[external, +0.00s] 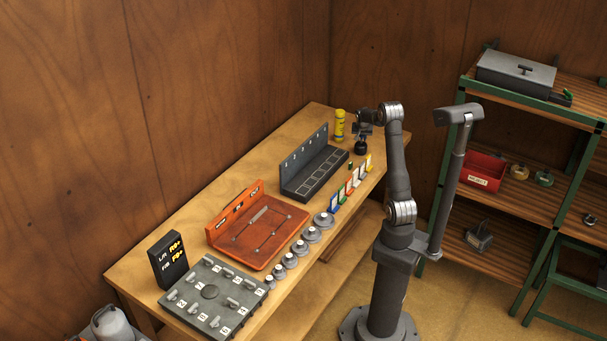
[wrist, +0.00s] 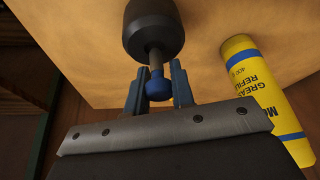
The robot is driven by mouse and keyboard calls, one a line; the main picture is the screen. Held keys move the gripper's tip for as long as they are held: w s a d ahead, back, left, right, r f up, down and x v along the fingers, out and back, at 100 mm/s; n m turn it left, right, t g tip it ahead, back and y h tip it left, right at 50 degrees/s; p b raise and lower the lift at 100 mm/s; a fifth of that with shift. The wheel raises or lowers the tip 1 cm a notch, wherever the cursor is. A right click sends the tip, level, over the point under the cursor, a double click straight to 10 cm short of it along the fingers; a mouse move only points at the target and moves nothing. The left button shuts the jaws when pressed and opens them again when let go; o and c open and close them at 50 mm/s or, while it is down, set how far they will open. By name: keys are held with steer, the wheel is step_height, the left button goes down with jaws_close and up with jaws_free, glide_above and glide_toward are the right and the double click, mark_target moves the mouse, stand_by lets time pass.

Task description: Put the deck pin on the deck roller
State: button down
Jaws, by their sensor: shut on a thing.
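My gripper (external: 363,131) is at the far right end of the workbench, pointing down. In the wrist view its two fingers (wrist: 158,82) stand on either side of a blue knob (wrist: 157,88). The knob is on a short grey shaft joined to a dark round body (wrist: 153,28). My gripper is shut on this knobbed piece. In the external view the dark body (external: 361,148) is below the fingers, at or close to the bench top. I cannot tell which things are the deck pin and the deck roller.
A yellow grease refill tube (external: 340,125) stands close by; it also shows in the wrist view (wrist: 265,90). A dark slotted rack (external: 313,168), coloured tags (external: 350,186), an orange tray (external: 257,234), round grey pieces (external: 301,247) and a numbered grey board (external: 213,296) occupy the bench.

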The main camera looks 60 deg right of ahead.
steer(key=c, duration=1.2)
jaws_free()
steer(key=shift+f, duration=0.15)
steer(key=shift+c, duration=0.2)
steer(key=v, duration=1.2)
steer(key=x, duration=1.2)
steer(key=shift+f, duration=0.1)
step_height(320, 180, up, 3)
steer(key=shift+f, duration=0.15)
steer(key=shift+r, duration=0.8)
